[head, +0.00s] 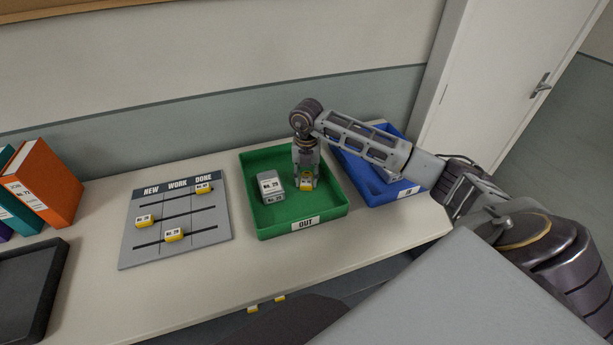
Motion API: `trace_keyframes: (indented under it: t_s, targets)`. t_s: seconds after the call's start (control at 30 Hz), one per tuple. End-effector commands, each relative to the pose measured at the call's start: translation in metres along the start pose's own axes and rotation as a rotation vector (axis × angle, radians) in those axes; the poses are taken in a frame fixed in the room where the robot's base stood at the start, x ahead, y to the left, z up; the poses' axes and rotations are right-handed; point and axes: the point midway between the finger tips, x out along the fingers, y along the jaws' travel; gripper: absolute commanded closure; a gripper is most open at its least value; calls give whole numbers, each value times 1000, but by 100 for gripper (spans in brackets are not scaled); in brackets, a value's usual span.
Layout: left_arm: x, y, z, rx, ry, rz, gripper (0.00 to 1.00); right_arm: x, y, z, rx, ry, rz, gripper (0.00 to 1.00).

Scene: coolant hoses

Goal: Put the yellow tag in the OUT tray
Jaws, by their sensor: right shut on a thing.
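The green OUT tray (256,221) stands on the table, with an "OUT" label on its front wall. My right gripper (306,178) points down inside the right part of this tray. It is shut on a small yellow tag (306,183) with a white face, held between its fingertips. I cannot tell whether the tag touches the tray floor. A grey box (271,188) with a white label sits in the same tray, just left of the gripper. My left gripper is not in view.
A grey board (192,225) marked NEW, WORK, DONE carries several yellow tags. A blue tray (364,186) stands to the right, partly behind my right arm. Binders (48,184) and a black tray (44,301) are at the left. Clear table lies before the green tray.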

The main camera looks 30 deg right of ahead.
Motion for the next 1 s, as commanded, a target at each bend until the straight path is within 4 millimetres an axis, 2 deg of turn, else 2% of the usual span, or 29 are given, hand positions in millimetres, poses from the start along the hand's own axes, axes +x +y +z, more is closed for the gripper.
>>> trace_keyframes:
  t_s: [0.03,0.2,0.7,1.0]
  targets:
    - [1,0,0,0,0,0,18,1,0,0,0,0,0,64]
    - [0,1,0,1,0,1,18,1,0,0,0,0,0,43]
    - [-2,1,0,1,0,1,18,-3,0,0,0,0,0,43]
    - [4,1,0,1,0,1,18,-34,0,1,0,-2,2,43]
